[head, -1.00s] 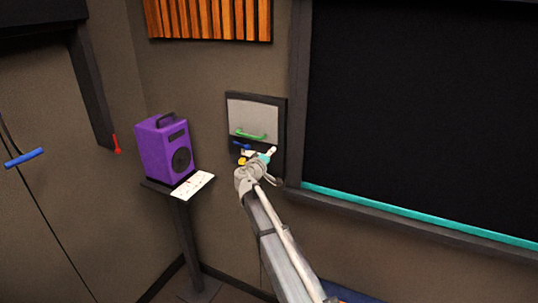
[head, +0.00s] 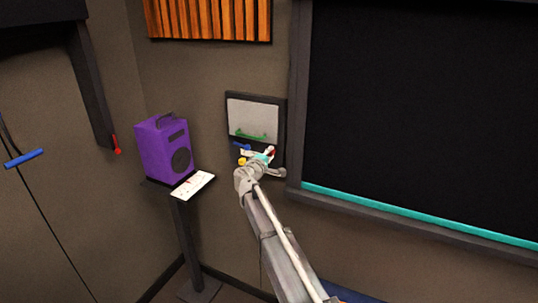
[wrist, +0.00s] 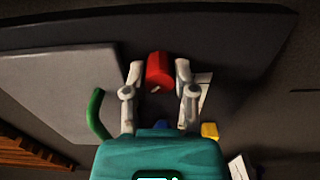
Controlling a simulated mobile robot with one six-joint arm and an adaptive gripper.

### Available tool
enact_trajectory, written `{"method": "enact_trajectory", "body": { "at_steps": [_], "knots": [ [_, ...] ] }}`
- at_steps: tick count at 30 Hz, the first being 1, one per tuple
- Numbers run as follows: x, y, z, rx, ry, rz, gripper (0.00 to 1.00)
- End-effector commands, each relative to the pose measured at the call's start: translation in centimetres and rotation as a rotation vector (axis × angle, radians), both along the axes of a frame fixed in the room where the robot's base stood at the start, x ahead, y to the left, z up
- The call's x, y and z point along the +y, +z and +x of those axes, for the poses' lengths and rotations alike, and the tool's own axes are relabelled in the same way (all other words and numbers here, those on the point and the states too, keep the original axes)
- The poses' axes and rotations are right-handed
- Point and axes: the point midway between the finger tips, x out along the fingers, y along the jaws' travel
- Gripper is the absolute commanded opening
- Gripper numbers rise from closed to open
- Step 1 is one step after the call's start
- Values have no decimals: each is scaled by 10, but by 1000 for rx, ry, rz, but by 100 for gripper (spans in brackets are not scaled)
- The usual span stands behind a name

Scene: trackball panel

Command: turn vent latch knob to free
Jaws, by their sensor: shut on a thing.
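The red knob (wrist: 159,72) shows in the wrist view between the two pale fingers of my gripper (wrist: 157,78). The fingers are shut on its two sides. A small pale mark shows on the knob's near end; I cannot tell which setting it points to. In the head view a bit of the red knob (head: 271,152) shows beside my gripper (head: 267,157), at the lower part of the dark-framed wall panel (head: 284,120). A white label (wrist: 204,84) lies beside the knob, partly hidden by a finger.
A grey door with a green handle (head: 251,136) is above the knob. A blue part (head: 241,145) and a yellow part (head: 242,161) sit close to the left of my gripper. A purple speaker (head: 166,148) stands on a stand further left. A dark window (head: 420,110) is right.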

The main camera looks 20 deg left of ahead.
Motion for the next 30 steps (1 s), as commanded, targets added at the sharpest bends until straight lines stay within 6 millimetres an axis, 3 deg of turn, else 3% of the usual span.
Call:
{"method": "enact_trajectory", "body": {
  "at_steps": [7,8,13,30],
  "knots": [
    [0,0,0,0,1,-1,0],
    [0,0,0,0,1,-1,39],
    [0,0,0,0,1,0,70],
    [0,0,-8,0,1,1,70]
  ]
}}
